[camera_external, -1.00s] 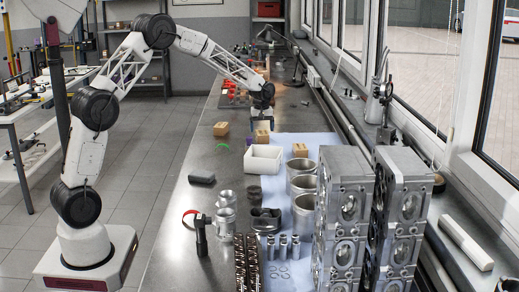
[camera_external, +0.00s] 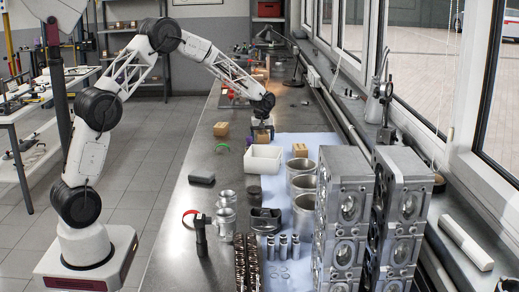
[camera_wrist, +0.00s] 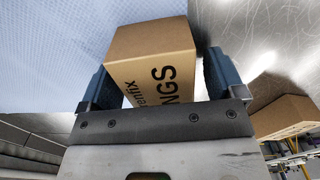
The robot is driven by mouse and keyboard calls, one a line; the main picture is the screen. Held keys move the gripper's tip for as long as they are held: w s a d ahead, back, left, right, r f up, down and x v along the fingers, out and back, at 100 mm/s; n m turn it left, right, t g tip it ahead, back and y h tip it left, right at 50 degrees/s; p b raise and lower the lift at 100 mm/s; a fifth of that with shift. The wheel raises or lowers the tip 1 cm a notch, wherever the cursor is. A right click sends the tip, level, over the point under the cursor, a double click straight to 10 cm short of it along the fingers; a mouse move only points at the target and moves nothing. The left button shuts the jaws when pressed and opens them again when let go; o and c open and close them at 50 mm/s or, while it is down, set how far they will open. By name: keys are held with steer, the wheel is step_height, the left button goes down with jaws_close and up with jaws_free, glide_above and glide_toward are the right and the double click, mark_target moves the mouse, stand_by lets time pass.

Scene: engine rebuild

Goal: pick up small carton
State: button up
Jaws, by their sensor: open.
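A brown carton (camera_wrist: 150,55) with dark lettering "NGS" on its side stands between the fingers of my gripper (camera_wrist: 158,80) in the wrist view. The blue-grey fingers are apart, one on each side of it, with a visible gap at the upper right. In the external view my gripper (camera_external: 262,132) is low over the bench, and it mostly hides this carton. Other brown cartons stand to its left (camera_external: 221,129) and to its right (camera_external: 300,150). Another carton (camera_wrist: 283,117) shows at the right of the wrist view.
A white open box (camera_external: 263,159) stands just in front of my gripper. Metal cylinders (camera_external: 302,166) and tall engine blocks (camera_external: 343,200) fill the front right. A green ring (camera_external: 222,148) lies at the left. Bare bench (camera_external: 205,155) shows on the left side.

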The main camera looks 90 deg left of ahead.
mark_target(262, 132)
steer(key=c, duration=1)
steer(key=shift+r, duration=5)
